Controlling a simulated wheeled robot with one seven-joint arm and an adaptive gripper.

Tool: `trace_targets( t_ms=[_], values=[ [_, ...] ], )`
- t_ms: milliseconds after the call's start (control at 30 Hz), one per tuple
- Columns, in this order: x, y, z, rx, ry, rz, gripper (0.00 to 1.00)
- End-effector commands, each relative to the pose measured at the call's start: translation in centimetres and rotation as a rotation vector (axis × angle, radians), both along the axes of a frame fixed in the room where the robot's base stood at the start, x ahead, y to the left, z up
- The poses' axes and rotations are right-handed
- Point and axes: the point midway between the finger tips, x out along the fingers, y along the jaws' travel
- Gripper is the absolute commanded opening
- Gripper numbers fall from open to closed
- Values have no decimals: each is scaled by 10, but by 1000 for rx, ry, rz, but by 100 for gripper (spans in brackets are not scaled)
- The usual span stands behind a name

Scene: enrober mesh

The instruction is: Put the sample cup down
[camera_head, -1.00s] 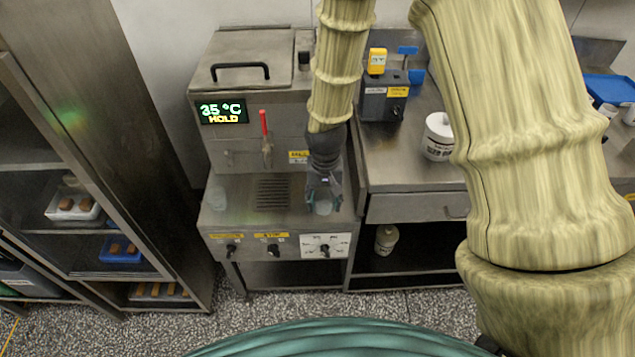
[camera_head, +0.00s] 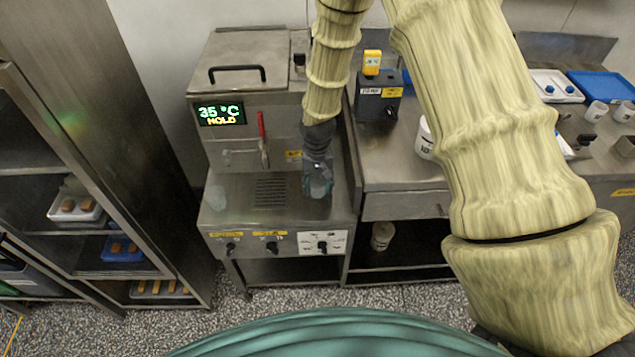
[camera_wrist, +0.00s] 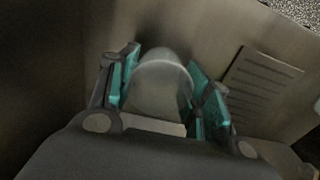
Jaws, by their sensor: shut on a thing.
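The sample cup (camera_wrist: 160,88) is a translucent, pale cup between the two teal-padded fingers of my gripper (camera_wrist: 162,98) in the wrist view. The fingers are shut on it from both sides. In the head view my gripper (camera_head: 318,182) is over the right part of the steel machine's front deck (camera_head: 235,208), and the cup (camera_head: 319,188) shows between the fingers. I cannot tell whether the cup's base touches the deck.
A slotted drain grille (camera_head: 271,192) lies left of the gripper. A red-handled lever (camera_head: 262,135) is on the machine front. Right of it is a steel counter (camera_head: 390,175) with a white tub (camera_head: 424,140).

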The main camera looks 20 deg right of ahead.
Motion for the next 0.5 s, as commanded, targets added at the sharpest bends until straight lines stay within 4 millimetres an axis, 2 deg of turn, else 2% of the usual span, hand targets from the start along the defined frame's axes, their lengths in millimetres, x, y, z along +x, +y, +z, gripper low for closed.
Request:
trace_targets(
  t_ms=[433, 467, 500],
  values=[
    [0, 0, -6, 0, -1, 0, 30],
    [0, 0, -6, 0, -1, 0, 52],
    [0, 0, -5, 0, -1, 0, 59]
  ],
)
